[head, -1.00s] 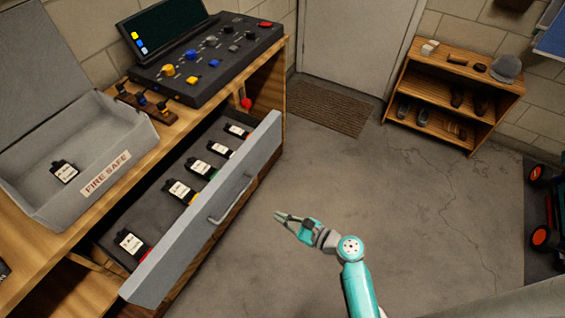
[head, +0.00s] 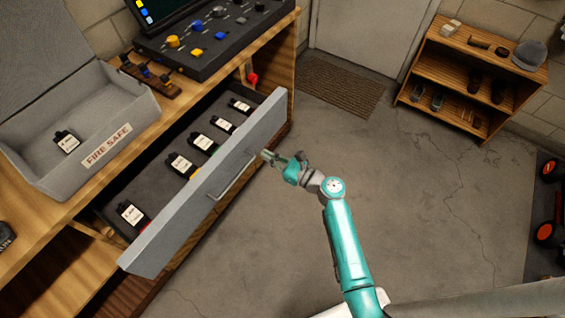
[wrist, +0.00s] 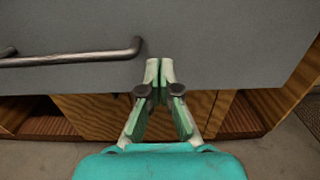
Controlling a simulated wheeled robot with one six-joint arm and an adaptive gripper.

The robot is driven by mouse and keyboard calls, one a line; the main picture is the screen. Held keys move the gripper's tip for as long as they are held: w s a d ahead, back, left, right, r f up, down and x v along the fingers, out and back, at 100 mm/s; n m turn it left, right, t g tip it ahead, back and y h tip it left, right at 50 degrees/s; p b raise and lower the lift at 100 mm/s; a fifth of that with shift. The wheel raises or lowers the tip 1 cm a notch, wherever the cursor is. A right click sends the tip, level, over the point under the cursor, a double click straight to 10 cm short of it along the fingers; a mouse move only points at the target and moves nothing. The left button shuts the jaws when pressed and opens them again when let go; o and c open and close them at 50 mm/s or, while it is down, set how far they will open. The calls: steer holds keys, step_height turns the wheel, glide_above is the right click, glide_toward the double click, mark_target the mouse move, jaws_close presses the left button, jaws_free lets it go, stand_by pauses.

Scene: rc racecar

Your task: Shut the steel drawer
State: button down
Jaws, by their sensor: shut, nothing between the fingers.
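The steel drawer (head: 222,179) stands pulled out of the wooden bench in the head view, with several labelled black battery packs in it. Its grey front (wrist: 215,35) fills the upper part of the wrist view. The bar handle (head: 233,177) is on that front, and its end (wrist: 128,50) shows just left of my fingers in the wrist view. My gripper (head: 266,156) is shut and empty. Its fingertips (wrist: 159,62) are at the drawer front, right of the handle; I cannot tell whether they touch it.
A grey open box marked FIRE SAFE (head: 107,145) stands on the bench top, beside a control panel (head: 215,38). A low wooden shelf (head: 470,80) stands at the back right, and a doormat (head: 340,87) lies by the door. The concrete floor (head: 430,210) is clear between.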

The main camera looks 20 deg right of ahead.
mark_target(252, 147)
steer(key=shift+x, duration=1.95)
